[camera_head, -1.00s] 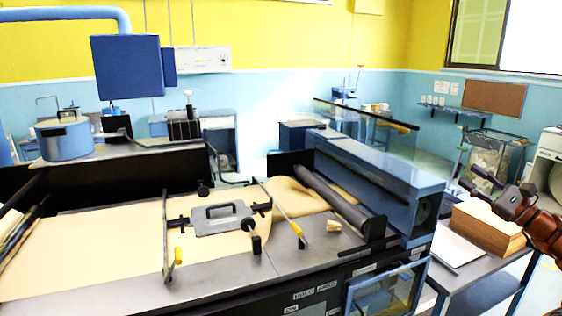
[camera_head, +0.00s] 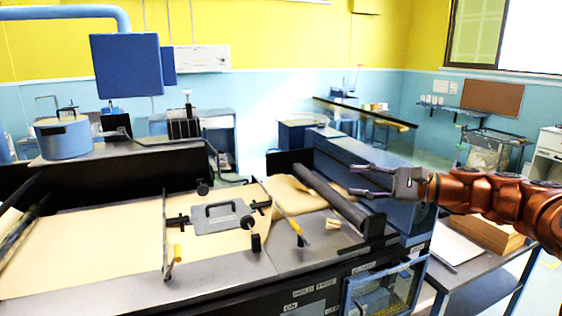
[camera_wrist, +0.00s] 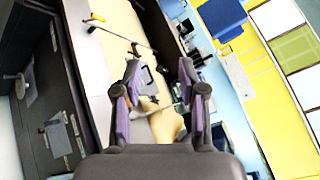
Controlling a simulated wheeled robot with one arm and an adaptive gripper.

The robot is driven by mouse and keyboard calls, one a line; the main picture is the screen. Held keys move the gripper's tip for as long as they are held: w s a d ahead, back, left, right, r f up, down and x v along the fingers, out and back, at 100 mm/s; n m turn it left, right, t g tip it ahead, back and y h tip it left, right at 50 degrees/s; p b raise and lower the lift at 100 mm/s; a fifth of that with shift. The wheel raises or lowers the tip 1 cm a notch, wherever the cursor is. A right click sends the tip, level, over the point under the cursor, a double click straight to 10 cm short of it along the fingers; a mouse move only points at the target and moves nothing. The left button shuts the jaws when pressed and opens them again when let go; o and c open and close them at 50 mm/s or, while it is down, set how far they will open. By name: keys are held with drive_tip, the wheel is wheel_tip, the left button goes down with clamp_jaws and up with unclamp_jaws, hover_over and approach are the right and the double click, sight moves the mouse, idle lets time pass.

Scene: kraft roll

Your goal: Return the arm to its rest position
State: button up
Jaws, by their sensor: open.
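My gripper (camera_head: 362,181) is open and empty at the right of the head view, with its fingers pointing left. It appears in front of the blue roller housing of the machine, with my copper-coloured arm stretching in from the right edge. In the wrist view my gripper (camera_wrist: 158,80) shows two spread fingers with nothing between them. Beyond them lies the machine with its tan kraft paper (camera_head: 95,245), which also shows in the wrist view (camera_wrist: 122,22).
A grey plate with a handle (camera_head: 222,217) lies on the machine bed. A dark roller (camera_head: 335,200) runs beside the blue housing (camera_head: 355,165). A side table at right holds a tan stack (camera_head: 487,234). A blue pot (camera_head: 64,138) stands at the back left.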

drive_tip(key=s+a+f+n+g+h, duration=0.3)
drive_tip(key=s+a+f, duration=0.3)
drive_tip(key=s, duration=0.4)
drive_tip(key=s+a+f+n+g+h, duration=0.3)
drive_tip(key=s+a+f+n, duration=0.15)
drive_tip(key=s+a, duration=0.35)
drive_tip(key=s+d+f+n+g+h, duration=0.1)
drive_tip(key=s+d+f+h, duration=0.4)
drive_tip(key=s, duration=0.6)
drive_tip(key=s+d+f+n+h+b, duration=0.1)
drive_tip(key=s+d+f+h, duration=0.4)
drive_tip(key=s+d+f, duration=0.5)
drive_tip(key=shift+s+f+n+g, duration=0.15)
drive_tip(key=shift+s+n+g, duration=0.25)
drive_tip(key=shift+s+n, duration=0.25)
drive_tip(key=shift+w, duration=0.1)
